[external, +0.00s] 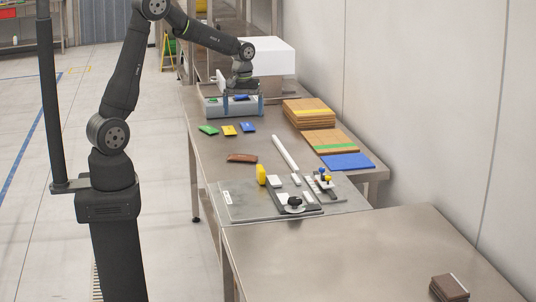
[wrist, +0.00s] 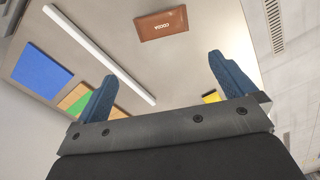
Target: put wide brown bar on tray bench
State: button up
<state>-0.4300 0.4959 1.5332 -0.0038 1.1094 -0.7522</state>
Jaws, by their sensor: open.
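A wide brown bar (external: 242,158) lies flat on the steel bench (external: 211,160), left of a white tube. In the wrist view the brown bar (wrist: 160,24) shows at the top, with COCOA printed on it. My gripper (external: 232,106) is at the far end of the bench, above a grey box, well apart from the bar. In the wrist view my gripper (wrist: 165,85) has its blue fingers spread wide with nothing between them. Which surface is the tray bench is unclear; a second steel table (external: 330,245) stands nearest the camera.
Green (external: 208,129), yellow (external: 229,130) and blue (external: 247,127) bars lie near the gripper. A white tube (external: 285,153), blue sheet (external: 347,161) and stacked boards (external: 308,112) lie right. A fixture plate (external: 240,205) is in front. A dark brown stack (external: 449,287) sits on the nearest table.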

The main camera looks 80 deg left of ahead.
send_over(242, 156)
jog(key=f, duration=1)
jog(key=shift+w+a+f, duration=0.35)
jog(key=shift+f, duration=0.05)
jog(key=shift+s+d+f, duration=0.15)
jog(key=shift+f, duration=1.2)
jog(key=shift+s+d+f, duration=0.1)
jog(key=shift+s+f, duration=0.05)
jog(key=shift+f, duration=1.2)
jog(key=c, duration=0.9)
jog(key=shift+r, duration=0.1)
